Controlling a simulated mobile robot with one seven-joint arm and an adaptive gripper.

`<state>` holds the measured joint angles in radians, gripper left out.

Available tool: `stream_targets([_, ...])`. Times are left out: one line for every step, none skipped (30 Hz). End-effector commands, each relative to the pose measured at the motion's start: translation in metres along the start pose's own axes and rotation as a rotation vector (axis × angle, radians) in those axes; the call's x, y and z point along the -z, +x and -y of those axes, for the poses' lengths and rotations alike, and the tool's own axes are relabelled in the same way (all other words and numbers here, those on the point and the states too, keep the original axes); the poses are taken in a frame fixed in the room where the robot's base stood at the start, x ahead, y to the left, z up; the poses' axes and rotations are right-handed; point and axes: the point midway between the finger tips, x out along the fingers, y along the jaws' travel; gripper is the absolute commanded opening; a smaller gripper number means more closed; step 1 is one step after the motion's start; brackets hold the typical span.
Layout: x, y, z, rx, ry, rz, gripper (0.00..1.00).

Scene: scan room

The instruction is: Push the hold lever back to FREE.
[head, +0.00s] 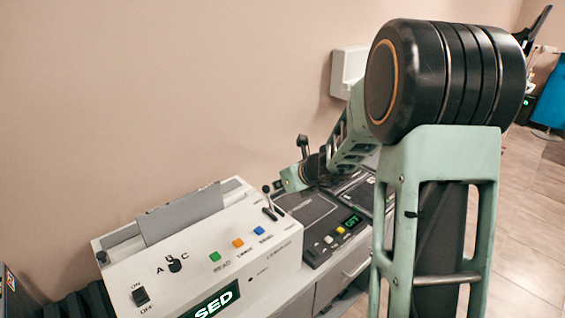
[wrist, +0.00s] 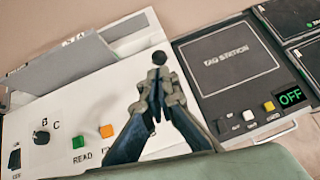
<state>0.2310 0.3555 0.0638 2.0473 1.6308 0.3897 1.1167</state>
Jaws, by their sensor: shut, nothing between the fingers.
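The hold lever is a thin stalk with a black knob (head: 266,189) near the right end of the white console (head: 225,255). It stands by a dark slot in the console top. In the wrist view its knob (wrist: 159,58) shows just beyond my fingertips, and the fingers hide the stalk. My gripper (wrist: 157,98) is shut and empty, close to the lever; I cannot tell whether they touch. In the head view my gripper (head: 281,185) is small, just right of the knob. No FREE label is readable.
The console has green, orange and blue buttons, an A-B-C knob (head: 175,264) and an ON/OFF switch (head: 140,296). Its green display (head: 213,303) is cut off, showing "SED". Right of it lies the dark tag station (wrist: 230,65), whose display reads OFF (wrist: 290,96). A wall stands behind.

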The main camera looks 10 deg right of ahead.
Motion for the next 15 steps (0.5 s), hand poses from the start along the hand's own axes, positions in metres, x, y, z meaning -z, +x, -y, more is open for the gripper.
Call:
stream_targets([-0.004,-0.006,0.003,0.001,0.0,0.0,0.0])
stream_targets([-0.008,-0.011,0.003,0.001,-0.001,0.002,0.0])
stream_targets([-0.017,-0.022,0.001,0.001,-0.004,0.004,0.0])
stream_targets([-0.021,-0.028,0.001,0.001,-0.005,0.004,0.0])
stream_targets([-0.025,-0.034,0.0,0.001,-0.004,0.003,0.0])
stream_targets([-0.03,-0.042,-0.001,0.001,-0.004,0.003,0.0])
stream_targets([-0.033,-0.047,-0.001,0.001,-0.002,0.003,0.0])
stream_targets([-0.037,-0.053,-0.002,0.001,-0.002,0.002,0.0])
stream_targets([-0.041,-0.059,-0.003,0.0,-0.003,0.002,0.0])
stream_targets([-0.044,-0.063,-0.003,0.0,-0.003,0.002,0.0])
stream_targets([-0.047,-0.067,-0.004,0.0,-0.002,0.002,0.0])
stream_targets([-0.05,-0.072,-0.004,0.0,-0.002,0.001,0.0])
stream_targets([-0.051,-0.075,-0.005,0.0,-0.002,0.001,0.0])
stream_targets([-0.053,-0.077,-0.005,0.0,-0.002,0.001,0.0])
stream_targets([-0.055,-0.081,-0.005,0.0,-0.001,0.001,0.0])
